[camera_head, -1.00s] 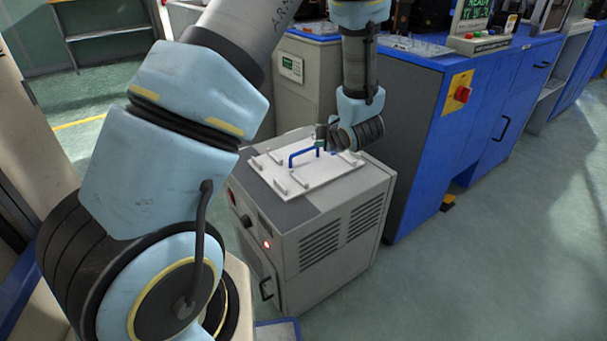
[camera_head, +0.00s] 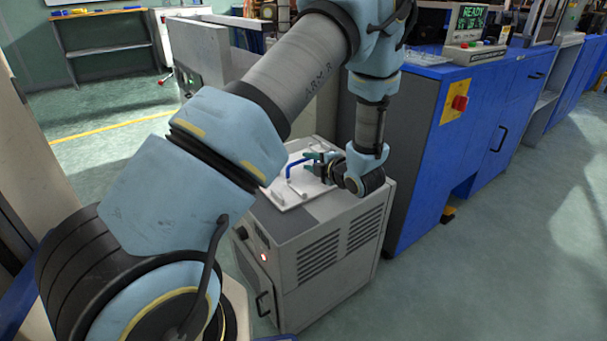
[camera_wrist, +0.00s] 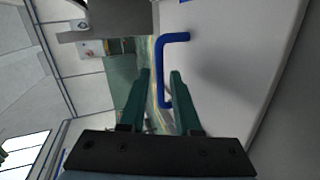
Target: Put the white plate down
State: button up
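The white plate (camera_head: 290,195) lies flat on top of the grey cabinet (camera_head: 318,228), and the arm hides part of it. Its blue handle (camera_head: 297,163) stands up from it. My gripper (camera_head: 314,162) is close to the right end of the handle, low over the plate. In the wrist view the two green fingers of my gripper (camera_wrist: 161,72) are apart. The blue handle (camera_wrist: 161,60) shows in the gap between the fingertips, with no visible finger contact. The white surface of the plate (camera_wrist: 240,50) fills the right side of that view.
A blue workbench (camera_head: 425,150) with a red button (camera_head: 460,103) stands close to the right of the cabinet. The floor in front of it at the right is clear. A shelf table (camera_head: 100,50) is at the back left.

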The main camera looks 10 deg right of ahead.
aim_at(304, 161)
jog(key=x, duration=0.3)
jog(key=shift+w+a+f, duration=0.1)
jog(key=shift+w+a, duration=0.05)
jog(key=shift+a, duration=0.05)
grip_shut()
dwell(1.2)
